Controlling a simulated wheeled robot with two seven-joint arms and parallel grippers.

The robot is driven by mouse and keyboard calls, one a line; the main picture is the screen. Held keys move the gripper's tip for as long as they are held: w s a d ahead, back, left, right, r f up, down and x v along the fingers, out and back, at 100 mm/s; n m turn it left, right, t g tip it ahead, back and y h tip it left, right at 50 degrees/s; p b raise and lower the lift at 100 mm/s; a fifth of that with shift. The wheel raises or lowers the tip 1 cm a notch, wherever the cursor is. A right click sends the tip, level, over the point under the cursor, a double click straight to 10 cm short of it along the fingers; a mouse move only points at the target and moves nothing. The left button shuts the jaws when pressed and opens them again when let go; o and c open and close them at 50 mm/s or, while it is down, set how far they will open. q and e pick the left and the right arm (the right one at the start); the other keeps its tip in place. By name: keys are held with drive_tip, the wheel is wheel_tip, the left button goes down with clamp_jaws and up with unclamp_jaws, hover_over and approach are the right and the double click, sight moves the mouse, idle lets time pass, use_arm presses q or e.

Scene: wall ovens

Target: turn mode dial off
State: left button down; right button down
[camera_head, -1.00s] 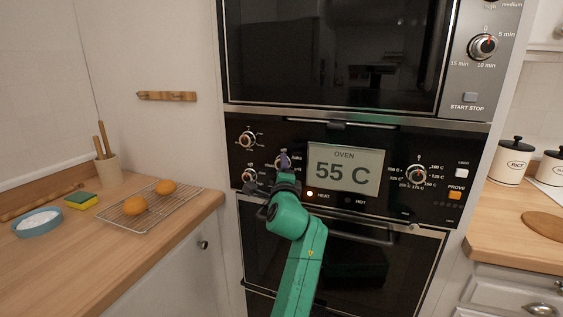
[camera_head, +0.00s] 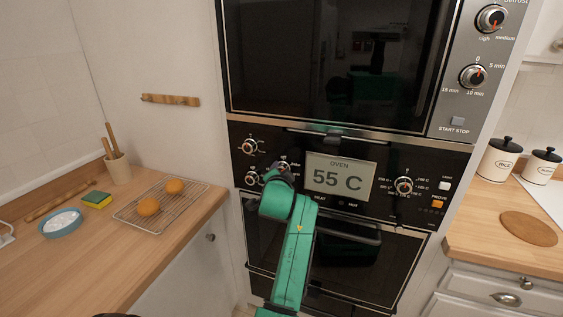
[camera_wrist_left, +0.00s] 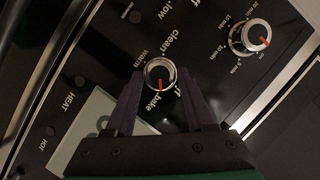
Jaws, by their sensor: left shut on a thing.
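The mode dial (camera_wrist_left: 160,73) is a round knob with a red pointer, and the pointer aims down in the left wrist view, near the "bake" and partly covered "off" lettering. My left gripper (camera_wrist_left: 161,80) has its two dark fingers on either side of the dial, shut on it. In the head view the same gripper (camera_head: 280,174) is at the oven's control panel (camera_head: 325,153), left of the display, and covers much of the dial. The display (camera_head: 340,177) reads OVEN 55 C. My right gripper is not in view.
Two other dials, an upper one (camera_head: 250,147) and a lower one (camera_head: 251,178), sit to the left. The temperature dial (camera_head: 404,186) is right of the display. A microwave (camera_head: 335,60) is above, and an oven door handle (camera_head: 350,232) is below. Counters flank the oven.

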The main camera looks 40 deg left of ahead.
use_arm(q)
drive_tip(key=n+h+p, duration=0.1)
drive_tip(key=n+p, duration=0.1)
drive_tip(key=p, duration=0.1)
drive_tip(key=r+n+h+p, duration=0.1)
drive_tip(key=p, duration=0.2)
drive_tip(key=shift+s+a+n+h+p, duration=0.1)
drive_tip(key=shift+a+n+h+p, duration=0.1)
drive_tip(key=shift+n+h+p, duration=0.15)
drive_tip(key=shift+a+f+n+h+p, duration=0.15)
drive_tip(key=shift+n+h+p, duration=0.2)
drive_tip(key=shift+n+p, duration=0.55)
drive_tip(key=shift+f+n+t+h+p, duration=0.15)
drive_tip(key=shift+n+t+h+p, duration=0.15)
drive_tip(key=shift+n+h+p, duration=0.25)
drive_tip(key=shift+c, duration=2.2)
unclamp_jaws()
drive_tip(key=shift+o, duration=0.8)
drive_tip(key=shift+f, duration=0.1)
